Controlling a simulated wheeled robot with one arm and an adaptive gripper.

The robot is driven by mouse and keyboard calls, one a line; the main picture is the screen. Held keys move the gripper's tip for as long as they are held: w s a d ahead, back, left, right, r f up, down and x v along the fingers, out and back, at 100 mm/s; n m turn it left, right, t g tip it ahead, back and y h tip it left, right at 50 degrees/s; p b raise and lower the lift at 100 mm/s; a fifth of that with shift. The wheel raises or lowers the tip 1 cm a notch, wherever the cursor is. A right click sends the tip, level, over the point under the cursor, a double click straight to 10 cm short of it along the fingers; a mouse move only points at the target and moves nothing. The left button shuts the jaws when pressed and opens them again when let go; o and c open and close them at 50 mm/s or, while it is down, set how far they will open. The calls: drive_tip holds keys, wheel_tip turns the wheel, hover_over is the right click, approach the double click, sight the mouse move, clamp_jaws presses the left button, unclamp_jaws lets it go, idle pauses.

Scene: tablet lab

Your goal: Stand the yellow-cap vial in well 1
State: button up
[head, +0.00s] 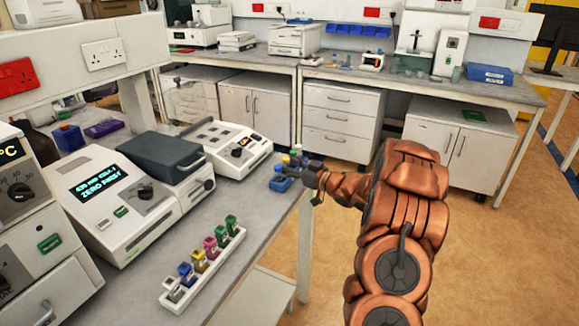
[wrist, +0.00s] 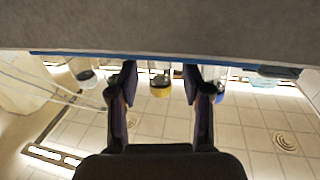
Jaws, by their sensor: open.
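The yellow-cap vial (wrist: 160,90) shows in the wrist view, where the picture looks upside down with its cap lowermost. My gripper (wrist: 160,82) is open, with one finger on each side of this vial. I cannot tell whether either finger touches it. A blue-cap vial (wrist: 219,94) is just right of the right finger, and another vial (wrist: 84,73) is to the left. No well number is readable.
A white rack (head: 205,268) holds several coloured-cap blocks or vials in a row on the near bench. Behind it are a device with a display (head: 112,195) and a white instrument with a dial (head: 228,145). Bare floor (head: 330,215) lies right of the bench.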

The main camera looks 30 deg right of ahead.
drive_tip(key=b+v, duration=0.2)
drive_tip(key=v, duration=0.5)
drive_tip(key=shift+s+d, duration=0.2)
drive_tip(key=shift+s, duration=0.15)
drive_tip(key=shift+f, duration=0.1)
